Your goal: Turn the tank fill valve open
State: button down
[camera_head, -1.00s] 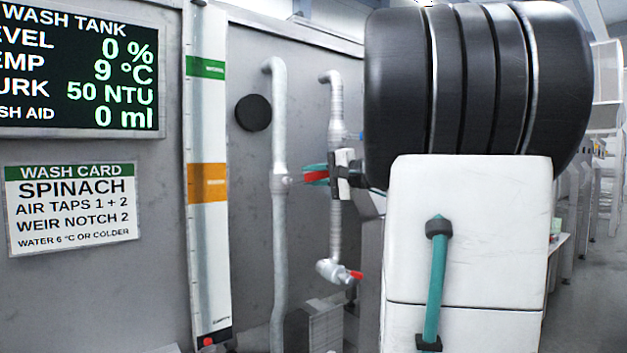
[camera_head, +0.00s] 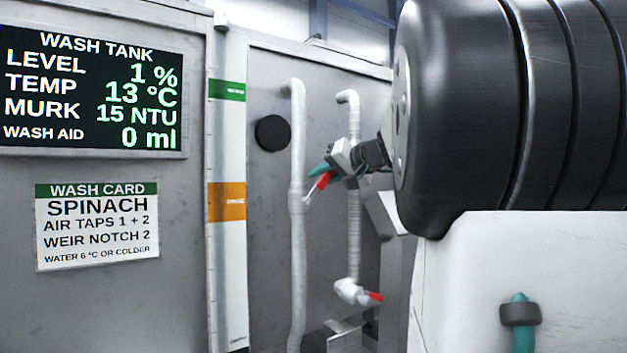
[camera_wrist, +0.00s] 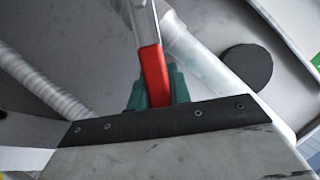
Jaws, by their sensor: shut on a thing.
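The valve on the left pipe has a red lever handle (camera_head: 318,186), tilted diagonally in the head view, with its lower end at the pipe. My gripper (camera_head: 324,174) has teal fingers and is shut on this handle. The wrist view shows the red handle (camera_wrist: 153,72) between the teal fingers, with the pale pipe behind it. No label on this valve is readable. The wash tank display (camera_head: 95,90) reads level 1 %, temp 13 °C, murk 15 NTU and wash aid 0 ml.
A second valve with a red handle (camera_head: 374,297) sits lower on the right pipe (camera_head: 353,235). A wash card (camera_head: 97,225) and a tall level gauge (camera_head: 226,150) are on the grey panel left of the pipes. A black disc (camera_head: 272,133) is beside the left pipe.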

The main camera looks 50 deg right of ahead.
jog(key=shift+a+r, duration=0.1)
jog(key=shift+a, duration=0.05)
dwell(0.4)
jog(key=c, duration=1.3)
grip_release()
jog(key=shift+r, duration=0.15)
